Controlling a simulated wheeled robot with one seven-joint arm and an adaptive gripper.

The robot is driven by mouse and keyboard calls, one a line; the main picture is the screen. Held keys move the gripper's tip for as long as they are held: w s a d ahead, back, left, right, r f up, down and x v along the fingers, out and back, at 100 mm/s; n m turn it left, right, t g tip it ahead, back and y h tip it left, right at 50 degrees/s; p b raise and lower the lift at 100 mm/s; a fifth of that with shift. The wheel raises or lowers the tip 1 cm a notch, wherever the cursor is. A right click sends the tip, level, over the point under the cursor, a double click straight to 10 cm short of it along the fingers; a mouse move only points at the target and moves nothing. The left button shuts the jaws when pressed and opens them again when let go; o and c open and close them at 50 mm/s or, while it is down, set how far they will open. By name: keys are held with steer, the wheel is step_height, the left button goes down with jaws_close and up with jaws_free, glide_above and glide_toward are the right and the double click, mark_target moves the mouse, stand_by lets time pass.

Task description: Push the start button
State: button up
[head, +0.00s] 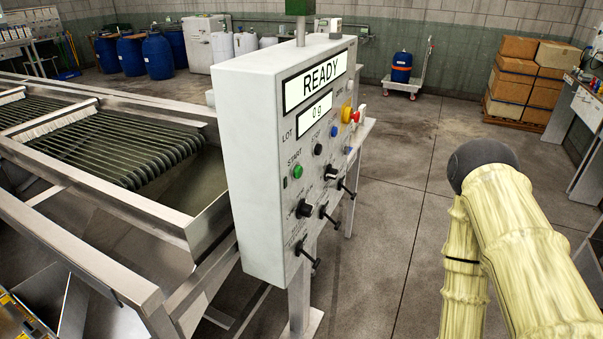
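The green start button (297,171) is on the front of the light grey control panel (254,200), under the word START. The panel's upper display (318,84) reads READY and the smaller display (314,114) below it reads 0 g. A black button (318,149) marked STOP sits to the right of the start button. My arm, in a yellowish cover, shows at the lower right, apart from the panel. My gripper is not in view.
Black knobs and levers stick out from the panel's lower part, and a red knob (355,116) on yellow is at its right edge. The metal roller machine (110,155) stands left of the panel. Open concrete floor (405,190) lies between the panel and my arm.

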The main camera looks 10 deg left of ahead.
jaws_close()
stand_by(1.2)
